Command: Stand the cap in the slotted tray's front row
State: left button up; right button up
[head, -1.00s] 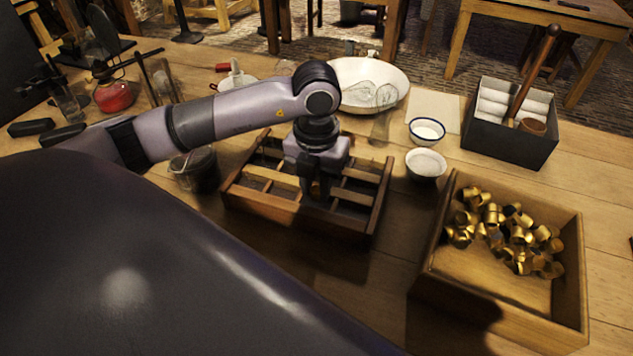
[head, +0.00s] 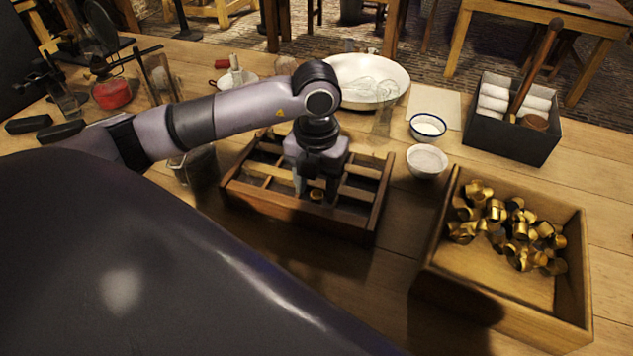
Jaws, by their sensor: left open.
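The slotted tray (head: 293,212) is a dark wooden frame with dividers, standing on the table in front of me. A small brass cap (head: 316,194) sits in the front row, near its middle. I cannot tell for sure whether it stands upright. My left gripper (head: 314,192) points down over the tray, open, with its fingers on either side of the cap. The arm and gripper body hide part of the tray's back row. My right gripper is not in view.
A wooden box (head: 470,260) with several brass caps (head: 510,228) stands at the right. A dark box (head: 505,145) holds white rolls. A glass jar (head: 195,168) is left of the tray.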

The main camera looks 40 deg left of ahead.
pick_arm(q)
jog(key=shift+r, duration=0.3)
notch_tip(320, 180, up, 13)
jog(key=p, duration=0.1)
jog(key=shift+f, duration=0.2)
jog(key=shift+s+f, duration=0.1)
dwell(0.3)
